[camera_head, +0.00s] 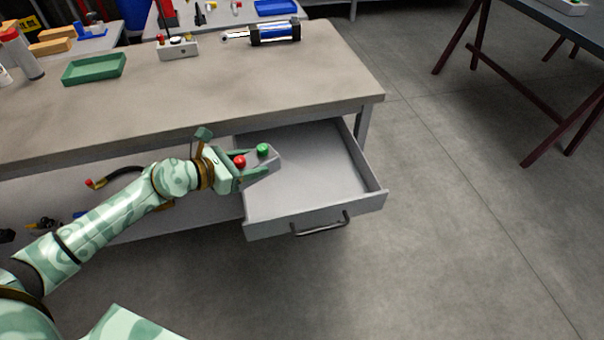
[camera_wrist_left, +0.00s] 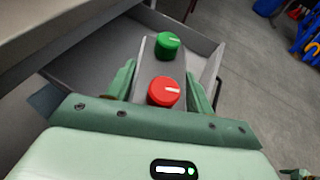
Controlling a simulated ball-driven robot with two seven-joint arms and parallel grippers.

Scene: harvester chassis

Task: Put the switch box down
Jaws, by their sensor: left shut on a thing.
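The switch box (camera_head: 268,170) is a small grey box with one red and one green knob on top. My left gripper (camera_head: 252,168) is shut on it, with a finger on each side. The box is over the left part of the open drawer (camera_head: 320,165); I cannot tell whether it touches the drawer floor. In the left wrist view the box (camera_wrist_left: 148,58) sits between the green fingers (camera_wrist_left: 160,85), red knob nearer, green knob farther, with the drawer (camera_wrist_left: 100,55) around and beyond it. My right gripper is not in view.
The workbench top (camera_head: 200,100) is above and behind the drawer. It holds a green tray (camera_head: 94,68), a white box with knobs (camera_head: 178,47) and a blue-black cylinder (camera_head: 272,33). The drawer's right part is empty. Open floor (camera_head: 450,220) lies to the right.

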